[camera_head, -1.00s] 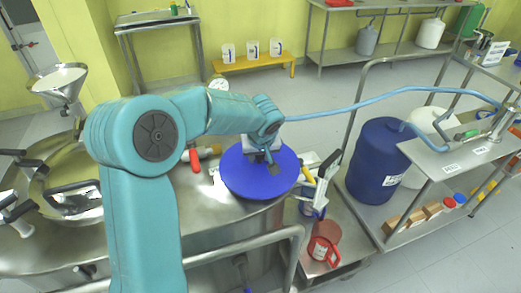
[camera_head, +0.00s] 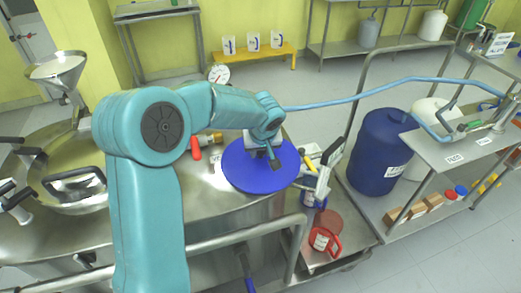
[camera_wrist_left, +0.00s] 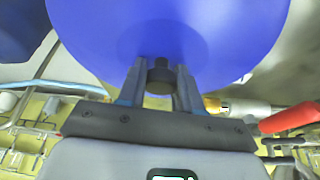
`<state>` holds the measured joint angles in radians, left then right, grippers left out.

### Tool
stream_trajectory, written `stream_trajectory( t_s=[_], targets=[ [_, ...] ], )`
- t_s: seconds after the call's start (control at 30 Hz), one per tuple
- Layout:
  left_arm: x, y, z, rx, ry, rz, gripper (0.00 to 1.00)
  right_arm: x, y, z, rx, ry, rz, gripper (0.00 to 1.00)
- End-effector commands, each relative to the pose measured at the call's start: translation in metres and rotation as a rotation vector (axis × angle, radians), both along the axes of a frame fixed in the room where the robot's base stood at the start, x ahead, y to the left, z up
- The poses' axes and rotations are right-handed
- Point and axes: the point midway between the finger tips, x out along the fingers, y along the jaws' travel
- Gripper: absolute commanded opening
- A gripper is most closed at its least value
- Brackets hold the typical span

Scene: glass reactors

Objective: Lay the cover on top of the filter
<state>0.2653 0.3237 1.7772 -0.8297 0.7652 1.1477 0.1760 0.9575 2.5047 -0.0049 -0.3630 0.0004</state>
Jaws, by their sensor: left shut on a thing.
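The cover (camera_head: 244,172) is a round blue disc near the middle of the head view, at the right edge of the steel vessel top. My left gripper (camera_head: 272,158) is shut on the cover's knob. In the left wrist view the dark knob (camera_wrist_left: 160,76) sits between the two fingers of the left gripper (camera_wrist_left: 160,88), and the blue disc (camera_wrist_left: 225,30) fills the top. I cannot make out the filter; it may be hidden under the cover. Whether the cover touches anything below is unclear. My right gripper is not in view.
A red-handled valve (camera_head: 196,147) and a pressure gauge (camera_head: 218,74) stand beside the cover. A lower cart with a red jug (camera_head: 322,240) is at right, and a blue drum (camera_head: 378,155) stands beyond it. A steel rail (camera_head: 230,232) crosses in front.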

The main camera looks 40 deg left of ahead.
Motion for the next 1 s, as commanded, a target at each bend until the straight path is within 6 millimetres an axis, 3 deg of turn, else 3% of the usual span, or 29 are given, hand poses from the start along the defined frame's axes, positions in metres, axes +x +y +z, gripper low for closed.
stream_trajectory(
  t_s=[0.27, 0.3, 0.4, 0.77, 1.0],
  targets=[
    [0.000, 0.000, -0.005, 0.000, -0.001, 0.000, 0.00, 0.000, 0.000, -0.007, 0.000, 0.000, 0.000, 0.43],
    [0.000, 0.000, -0.005, 0.000, -0.001, 0.000, 0.37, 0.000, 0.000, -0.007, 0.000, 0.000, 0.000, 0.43],
    [0.000, 0.000, -0.004, 0.000, -0.001, 0.000, 0.64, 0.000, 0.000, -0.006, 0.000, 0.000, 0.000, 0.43],
    [-0.001, -0.002, 0.001, 0.001, -0.002, 0.000, 0.64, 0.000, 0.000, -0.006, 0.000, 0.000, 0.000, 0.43],
    [-0.012, -0.017, 0.049, 0.001, -0.008, -0.001, 0.64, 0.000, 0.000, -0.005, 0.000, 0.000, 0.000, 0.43]
  ],
)
